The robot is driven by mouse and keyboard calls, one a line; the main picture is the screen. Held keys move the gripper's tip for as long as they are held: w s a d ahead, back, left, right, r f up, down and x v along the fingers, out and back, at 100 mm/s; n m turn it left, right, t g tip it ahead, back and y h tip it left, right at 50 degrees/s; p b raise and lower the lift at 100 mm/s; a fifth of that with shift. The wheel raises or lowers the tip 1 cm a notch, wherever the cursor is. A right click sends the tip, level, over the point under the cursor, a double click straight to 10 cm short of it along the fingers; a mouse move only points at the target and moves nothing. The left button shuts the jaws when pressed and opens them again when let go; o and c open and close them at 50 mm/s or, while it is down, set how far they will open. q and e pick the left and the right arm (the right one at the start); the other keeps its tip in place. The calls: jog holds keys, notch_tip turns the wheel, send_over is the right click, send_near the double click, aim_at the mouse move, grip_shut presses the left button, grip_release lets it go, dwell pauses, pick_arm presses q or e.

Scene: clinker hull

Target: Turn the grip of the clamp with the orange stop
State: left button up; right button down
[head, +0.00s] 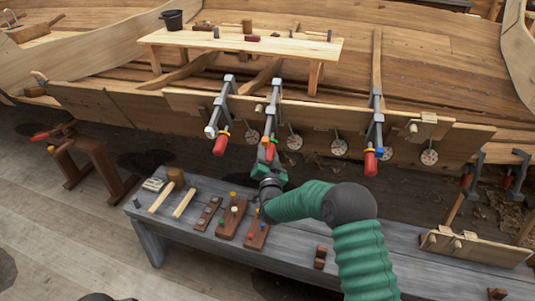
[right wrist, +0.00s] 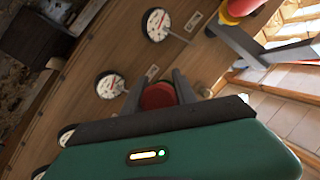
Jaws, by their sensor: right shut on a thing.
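Three clamps hang on the plank edge. The middle clamp (head: 271,112) has a red grip (head: 270,146), and my right gripper (head: 269,156) is on it from below. In the right wrist view the red grip (right wrist: 158,96) sits between the fingers of my right gripper (right wrist: 160,88), which are shut on it. The colour of this clamp's stop is too small or hidden to tell. The left clamp (head: 220,112) has a red grip and a yellow-orange ring. The right clamp (head: 375,130) has a red grip and a blue piece beside it. My left gripper is not in view.
Round dials (head: 294,142) hang along the plank beside the clamps. A grey bench (head: 190,236) in front carries mallets (head: 174,181) and wooden blocks with coloured pegs (head: 232,217). A raised plank table (head: 285,45) stands behind. More clamps (head: 517,172) are at the far right.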

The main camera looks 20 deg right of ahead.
jog(key=shift+f, duration=0.1)
jog(key=c, duration=1)
grip_release()
jog(key=shift+o, duration=0.2)
jog(key=p+v, duration=0.1)
jog(key=v, duration=1.6)
